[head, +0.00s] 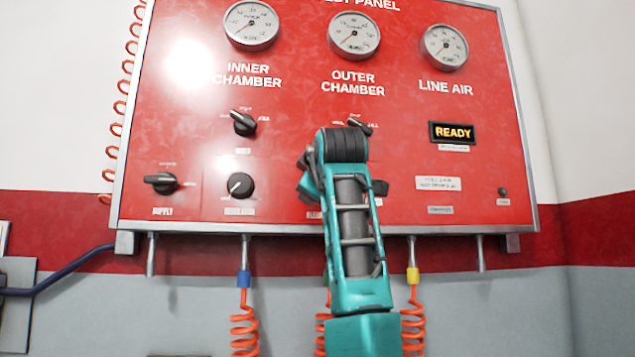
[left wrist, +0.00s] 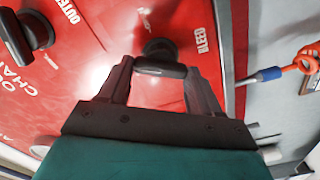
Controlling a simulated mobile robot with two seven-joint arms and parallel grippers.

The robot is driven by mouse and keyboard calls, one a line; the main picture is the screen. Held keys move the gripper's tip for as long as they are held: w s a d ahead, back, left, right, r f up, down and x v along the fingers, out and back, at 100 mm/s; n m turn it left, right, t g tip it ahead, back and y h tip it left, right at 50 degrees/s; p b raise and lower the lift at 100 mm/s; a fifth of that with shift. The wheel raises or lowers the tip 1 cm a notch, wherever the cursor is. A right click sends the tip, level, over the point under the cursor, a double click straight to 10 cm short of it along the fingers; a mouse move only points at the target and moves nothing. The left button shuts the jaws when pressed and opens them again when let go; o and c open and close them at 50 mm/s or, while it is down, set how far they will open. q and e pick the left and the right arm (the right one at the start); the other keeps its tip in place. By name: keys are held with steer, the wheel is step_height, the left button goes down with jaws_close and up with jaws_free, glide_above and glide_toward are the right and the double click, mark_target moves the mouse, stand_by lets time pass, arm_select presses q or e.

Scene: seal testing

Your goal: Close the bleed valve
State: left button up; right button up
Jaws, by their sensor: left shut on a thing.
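The bleed valve is a black rotary knob (left wrist: 158,48) on the red panel, beside the word BLEED in the left wrist view. My left gripper (left wrist: 158,70) is shut on the knob's bar-shaped handle, with one finger at each end. In the head view my teal left arm rises in front of the panel and hides the bleed knob, its dial marks and most of its label. My right gripper is in neither view.
The red test panel (head: 400,110) carries three gauges, a lit READY display (head: 452,132) and other black knobs, including the supply knob (head: 161,183). Orange coiled hoses (head: 243,325) hang below its lower edge. Another knob (left wrist: 36,29) is near my gripper.

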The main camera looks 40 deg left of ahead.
arm_select(q)
steer(key=n, duration=0.6)
steer(key=shift+f, duration=0.1)
steer(key=shift+n, duration=0.3)
stand_by(0.3)
steer(key=o, duration=1.1)
steer(key=shift+c, duration=0.2)
steer(key=b+v, duration=0.2)
steer(key=v, duration=1.1)
